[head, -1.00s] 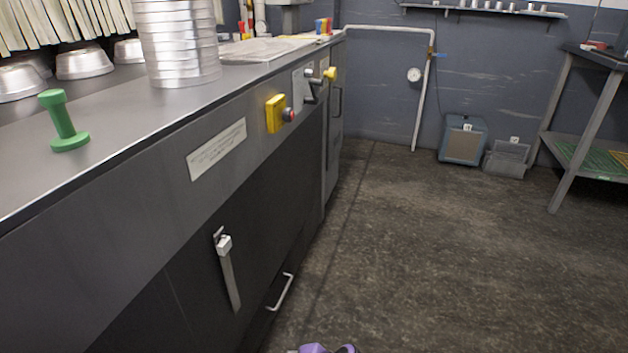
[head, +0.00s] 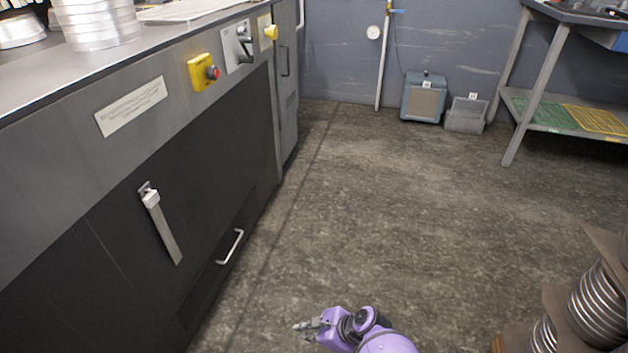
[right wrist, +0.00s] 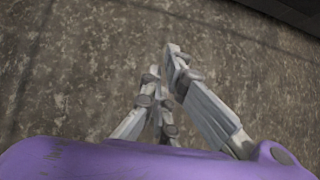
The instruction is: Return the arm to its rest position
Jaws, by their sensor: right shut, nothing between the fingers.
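My right gripper (head: 300,327) shows at the bottom middle of the head view, at the end of my purple arm. It is over the bare floor, to the right of the dark cabinet front, and touches nothing that I can see. In the right wrist view the grey fingers of the right gripper (right wrist: 163,60) come together at their tips, with only floor behind them. They are shut and empty. My left gripper is not in view.
A long metal counter (head: 60,160) with a drawer handle (head: 231,246) runs along the left. Stacked round pans (head: 100,20) stand on it. A rack with ringed stacks (head: 598,305) is at lower right. A table (head: 535,75) stands at back right. The middle floor is clear.

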